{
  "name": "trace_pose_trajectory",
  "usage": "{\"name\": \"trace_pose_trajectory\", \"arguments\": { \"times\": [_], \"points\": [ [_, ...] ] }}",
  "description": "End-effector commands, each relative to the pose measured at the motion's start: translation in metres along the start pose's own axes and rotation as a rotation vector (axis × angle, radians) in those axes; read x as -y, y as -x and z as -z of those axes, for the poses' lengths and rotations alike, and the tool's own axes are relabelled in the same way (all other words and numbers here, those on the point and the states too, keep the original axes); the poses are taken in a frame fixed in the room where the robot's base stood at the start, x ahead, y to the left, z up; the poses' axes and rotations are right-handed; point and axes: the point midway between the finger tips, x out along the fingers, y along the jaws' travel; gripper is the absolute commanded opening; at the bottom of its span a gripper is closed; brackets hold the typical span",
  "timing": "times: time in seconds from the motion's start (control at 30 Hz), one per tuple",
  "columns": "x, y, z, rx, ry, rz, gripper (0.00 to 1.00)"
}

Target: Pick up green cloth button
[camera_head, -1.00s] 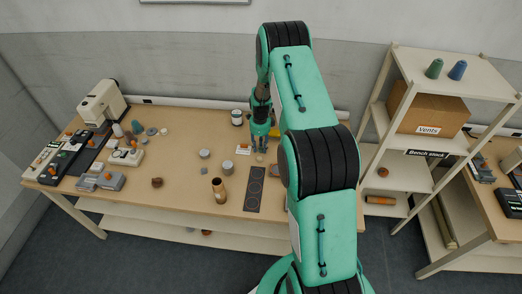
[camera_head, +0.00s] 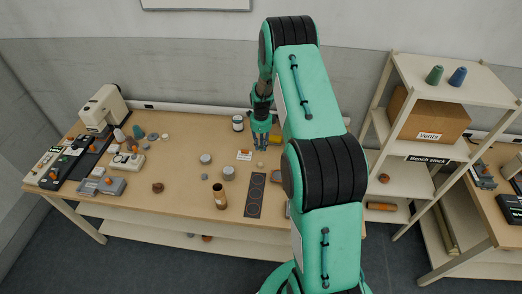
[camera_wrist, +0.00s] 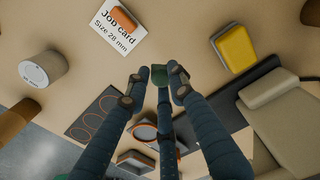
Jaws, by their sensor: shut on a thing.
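The green cloth button (camera_wrist: 159,75) is a small dark green piece between my fingertips in the wrist view. My gripper (camera_wrist: 157,83) is shut on it, and the fingers hide part of it. The button appears to be held above the bench top. In the head view my gripper (camera_head: 261,147) points down over the bench, to the right of the job card (camera_head: 244,155). The button is too small to make out there.
The job card (camera_wrist: 118,27) bears an orange piece. A yellow block (camera_wrist: 235,48), a labelled tin (camera_wrist: 43,69) and a dark mat with orange rings (camera_wrist: 92,117) lie close by. The bench (camera_head: 180,140) has bare wood left of the card. A shelf unit (camera_head: 402,178) stands right.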

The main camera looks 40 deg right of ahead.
Motion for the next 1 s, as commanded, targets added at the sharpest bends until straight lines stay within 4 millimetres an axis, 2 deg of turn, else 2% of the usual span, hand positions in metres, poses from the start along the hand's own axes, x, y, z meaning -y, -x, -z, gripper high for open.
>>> {"name": "trace_pose_trajectory", "arguments": {
  "times": [0.1,0.33,1.0],
  "points": [
    [0.000,0.019,0.000,0.000,0.000,0.001,0.12],
    [0.000,0.041,0.000,0.000,0.000,-0.001,0.12],
    [0.000,0.044,0.000,0.000,0.000,-0.001,0.12]
  ]
}}
